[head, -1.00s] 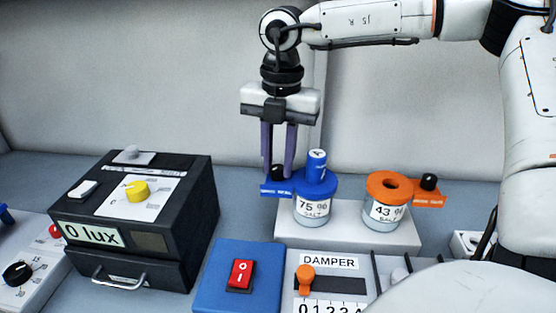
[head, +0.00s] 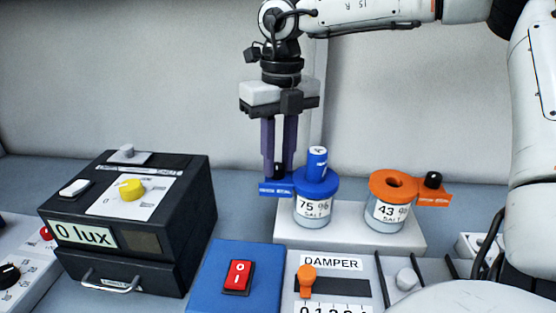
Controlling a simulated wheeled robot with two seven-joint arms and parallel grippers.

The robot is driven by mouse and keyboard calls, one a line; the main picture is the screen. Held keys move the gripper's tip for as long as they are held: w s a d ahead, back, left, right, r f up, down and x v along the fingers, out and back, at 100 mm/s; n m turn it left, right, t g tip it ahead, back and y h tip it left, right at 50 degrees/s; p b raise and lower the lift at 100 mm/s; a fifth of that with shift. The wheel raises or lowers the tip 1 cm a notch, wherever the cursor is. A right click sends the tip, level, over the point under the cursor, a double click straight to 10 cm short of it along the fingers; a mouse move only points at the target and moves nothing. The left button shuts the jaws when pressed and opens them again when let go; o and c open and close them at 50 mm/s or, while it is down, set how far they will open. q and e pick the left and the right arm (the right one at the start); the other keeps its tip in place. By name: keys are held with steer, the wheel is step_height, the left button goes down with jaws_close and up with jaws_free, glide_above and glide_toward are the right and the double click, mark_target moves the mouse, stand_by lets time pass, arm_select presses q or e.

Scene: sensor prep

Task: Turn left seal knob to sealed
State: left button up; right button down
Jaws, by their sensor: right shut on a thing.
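The left seal knob (head: 279,170) is a small black knob on the blue side tab (head: 272,188) of the blue-lidded jar (head: 315,207), labelled 75 % SALT. My right gripper (head: 279,172) points straight down from above, its two purple fingers shut on this knob. The fingers partly hide the knob, and I cannot read the tab's small lettering. A blue cylinder (head: 317,162) stands upright in the blue lid. The right jar (head: 390,209), labelled 43 % SALT, has an orange lid with an open hole and its own black knob (head: 432,180). My left gripper is not in view.
Both jars stand on a white block (head: 345,236). A black lux box (head: 130,225) with a yellow dial is at left. A blue base with a red switch (head: 238,277) and a damper panel (head: 332,263) with an orange slider are in front.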

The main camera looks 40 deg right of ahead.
mark_target(279, 164)
steer(key=n, duration=0.4)
steer(key=shift+w+n, duration=0.1)
steer(key=shift+n, duration=0.2)
steer(key=shift+r+n, duration=0.1)
steer(key=shift+n, duration=1.8)
steer(key=c, duration=1.5)
jaws_free()
steer(key=r, duration=1)
steer(key=shift+d+r, duration=0.1)
steer(key=shift+d, duration=0.1)
